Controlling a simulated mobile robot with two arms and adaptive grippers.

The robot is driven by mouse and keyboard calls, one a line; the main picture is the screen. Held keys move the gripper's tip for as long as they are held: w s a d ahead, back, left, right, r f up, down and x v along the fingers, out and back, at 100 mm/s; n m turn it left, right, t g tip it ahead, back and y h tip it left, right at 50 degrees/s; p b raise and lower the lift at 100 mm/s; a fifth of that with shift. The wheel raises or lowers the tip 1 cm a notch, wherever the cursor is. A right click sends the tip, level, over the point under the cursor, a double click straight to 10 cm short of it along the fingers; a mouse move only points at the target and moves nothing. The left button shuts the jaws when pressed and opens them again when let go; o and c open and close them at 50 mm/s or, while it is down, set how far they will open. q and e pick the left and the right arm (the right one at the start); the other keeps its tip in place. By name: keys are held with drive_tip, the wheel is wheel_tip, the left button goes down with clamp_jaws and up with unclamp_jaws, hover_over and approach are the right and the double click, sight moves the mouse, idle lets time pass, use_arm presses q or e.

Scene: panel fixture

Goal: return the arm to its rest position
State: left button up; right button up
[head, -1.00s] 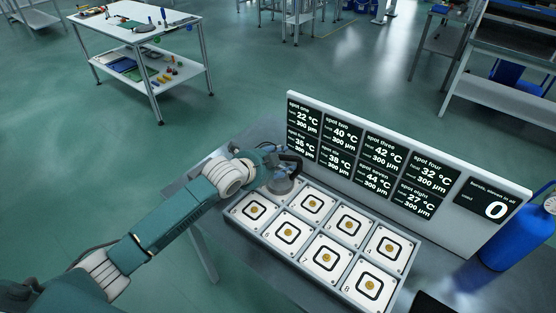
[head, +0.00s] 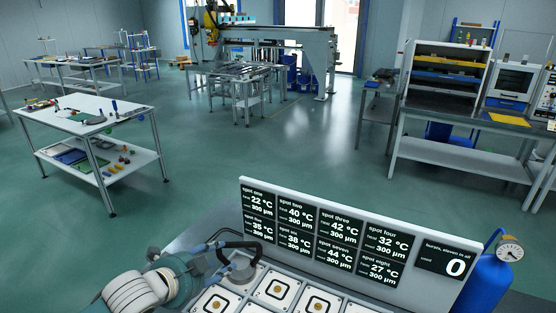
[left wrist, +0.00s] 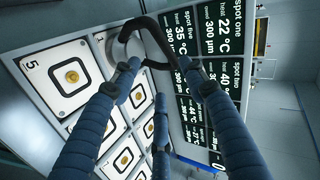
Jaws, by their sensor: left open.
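My left gripper (head: 213,257) is at the left end of the panel, beside a grey round tool with a black loop handle (head: 242,268). The tool's grey disc (left wrist: 122,46) lies beyond the left fingertip. My right gripper is not in view.
White tiles (head: 278,289) with gold centres lie in front of an upright readout board (head: 328,250); its burn counter shows 0. A blue gas cylinder (head: 487,285) with a gauge stands at the right. A white table (head: 92,112) stands back left. The floor between is clear.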

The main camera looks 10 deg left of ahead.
use_arm(q)
drive_tip(key=s+d+f+n+g+y, duration=0.1)
drive_tip(key=s+d+f+n+g, duration=0.25)
drive_tip(key=s+f+n, duration=0.45)
drive_tip(key=s+a+f+n+g+y, duration=0.15)
drive_tip(key=s+f+n, duration=0.25)
drive_tip(key=s, duration=0.7)
drive_tip(key=s+f+n+g+y, duration=0.1)
drive_tip(key=s+f+n+g, duration=0.25)
drive_tip(key=s, duration=0.85)
wheel_tip(320, 180, down, 26)
drive_tip(key=s, duration=0.1)
drive_tip(key=s+a+f+g+b, duration=0.1)
drive_tip(key=s+a+f, duration=0.2)
drive_tip(key=s+f, duration=1.4)
drive_tip(key=shift+s+a+f+g, duration=0.15)
drive_tip(key=shift+s+f+g, duration=0.15)
drive_tip(key=shift+f, duration=0.2)
